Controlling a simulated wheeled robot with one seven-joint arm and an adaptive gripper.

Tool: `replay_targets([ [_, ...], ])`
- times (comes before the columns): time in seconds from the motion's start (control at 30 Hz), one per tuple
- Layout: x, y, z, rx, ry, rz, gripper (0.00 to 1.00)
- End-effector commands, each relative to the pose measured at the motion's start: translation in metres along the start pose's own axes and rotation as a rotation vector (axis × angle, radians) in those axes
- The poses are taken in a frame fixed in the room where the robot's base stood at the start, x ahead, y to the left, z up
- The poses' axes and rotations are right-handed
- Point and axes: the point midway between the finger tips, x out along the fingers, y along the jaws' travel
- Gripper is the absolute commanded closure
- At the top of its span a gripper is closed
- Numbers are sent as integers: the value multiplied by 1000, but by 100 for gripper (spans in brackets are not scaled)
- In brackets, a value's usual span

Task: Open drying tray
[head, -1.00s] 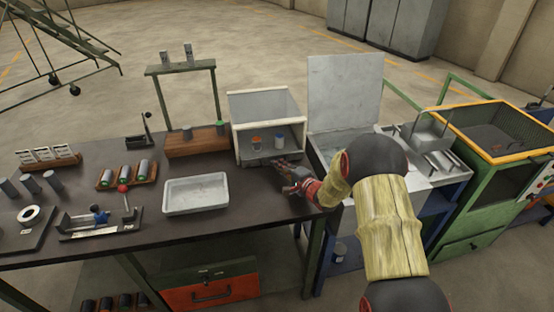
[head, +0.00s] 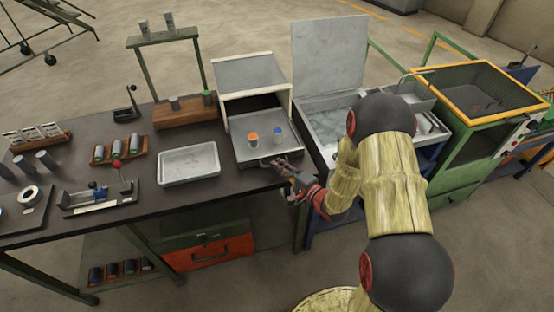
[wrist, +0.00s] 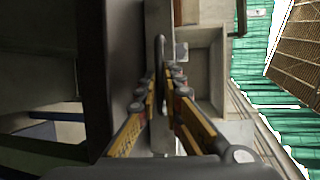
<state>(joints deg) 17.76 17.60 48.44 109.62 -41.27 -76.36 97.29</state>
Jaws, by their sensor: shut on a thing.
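The drying tray (head: 266,150) is a grey drawer standing well out of the front of a pale cabinet (head: 250,76) on the bench. Two small pieces, one orange-topped (head: 253,137) and one blue-topped (head: 278,134), stand upright on it. My gripper (head: 279,163) is at the tray's front edge. In the wrist view my gripper (wrist: 160,84) has its yellow fingers closed on both sides of the tray's grey handle bar (wrist: 160,50). The far ends of the fingers hide part of the bar.
A white shallow pan (head: 188,163) lies on the dark bench left of the tray. A wooden block (head: 185,113) with cylinders stands behind it. A sink-like basin with a raised lid (head: 328,55) stands close on the right. Floor is free in front.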

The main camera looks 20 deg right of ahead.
Motion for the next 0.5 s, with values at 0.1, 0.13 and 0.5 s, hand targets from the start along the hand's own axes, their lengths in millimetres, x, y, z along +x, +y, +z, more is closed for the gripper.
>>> replay_targets([
  [0.1, -2, 2, 1, 0, 0, 4, 100],
  [0.13, -2, 2, 1, 0, 0, 4, 100],
  [0.5, -2, 2, 1, 0, 0, 3, 86],
])
